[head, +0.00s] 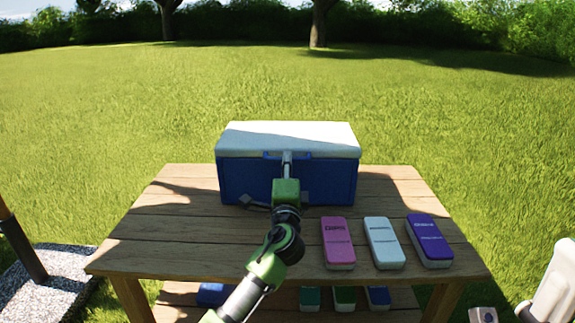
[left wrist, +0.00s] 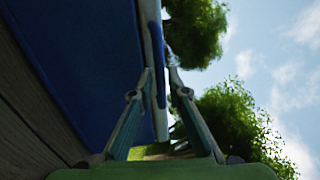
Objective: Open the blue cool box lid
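The cool box has a blue body (head: 232,180) and a white lid (head: 325,135), and stands at the back of the wooden table. The lid is closed. A blue lip (head: 269,155) runs along the middle of its front edge. My left gripper (head: 287,158) reaches up to this lip from the front. In the left wrist view its fingertips (left wrist: 160,72) lie on either side of the blue lip (left wrist: 156,50), with a narrow gap still showing; contact is unclear. The blue body also shows in that view (left wrist: 85,55).
A pink case (head: 338,240), a pale blue case (head: 383,240) and a purple case (head: 428,238) lie on the table's right half. The table's left side (head: 165,228) is clear. More coloured items lie on the lower shelf. Grass is open behind the box.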

